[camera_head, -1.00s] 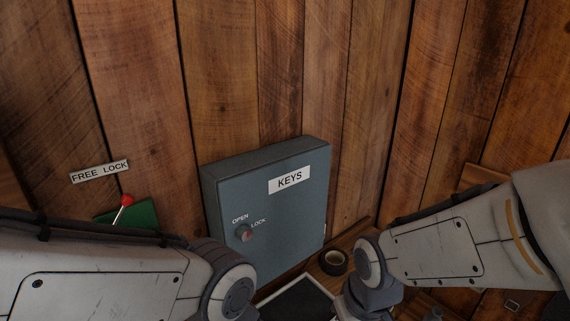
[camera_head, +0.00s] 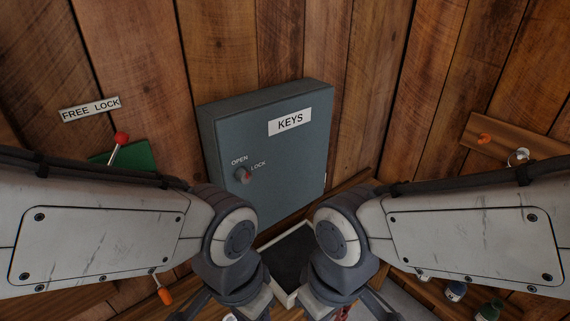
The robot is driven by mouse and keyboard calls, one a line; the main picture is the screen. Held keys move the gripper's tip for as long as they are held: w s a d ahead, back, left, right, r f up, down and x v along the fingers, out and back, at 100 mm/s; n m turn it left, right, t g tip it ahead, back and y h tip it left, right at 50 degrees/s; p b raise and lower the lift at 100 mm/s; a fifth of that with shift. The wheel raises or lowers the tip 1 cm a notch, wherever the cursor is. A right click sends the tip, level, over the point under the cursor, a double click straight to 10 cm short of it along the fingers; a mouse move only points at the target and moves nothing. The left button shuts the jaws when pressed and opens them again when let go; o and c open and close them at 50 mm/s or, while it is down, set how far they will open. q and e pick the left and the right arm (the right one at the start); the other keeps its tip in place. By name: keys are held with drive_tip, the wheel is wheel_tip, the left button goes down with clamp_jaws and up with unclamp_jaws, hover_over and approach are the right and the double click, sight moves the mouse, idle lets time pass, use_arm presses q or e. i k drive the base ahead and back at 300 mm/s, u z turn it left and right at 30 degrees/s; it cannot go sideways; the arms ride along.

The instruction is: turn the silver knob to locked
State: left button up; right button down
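A small round silver-grey knob (camera_head: 242,175) with a reddish mark sits on the front of the blue-grey KEYS cabinet (camera_head: 285,160). The word OPEN is printed above it and LOCK to its upper right. The mark is too small to tell which word it points at. My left gripper (camera_head: 232,304) is at the bottom, below the knob. My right gripper (camera_head: 338,304) is at the bottom, to the right of it. Both are apart from the knob, and their fingertips are not clearly shown.
A red-balled lever (camera_head: 119,140) on a green plate is at left under a FREE LOCK sign (camera_head: 91,109). A peg board (camera_head: 505,140) is at right. A dark tray with a pale rim (camera_head: 283,297) lies below the cabinet. Bottles (camera_head: 488,311) stand at lower right.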

sight(243, 175)
drive_tip(key=u, duration=2.05)
drive_tip(key=k, duration=0.9)
drive_tip(key=z, duration=1.9)
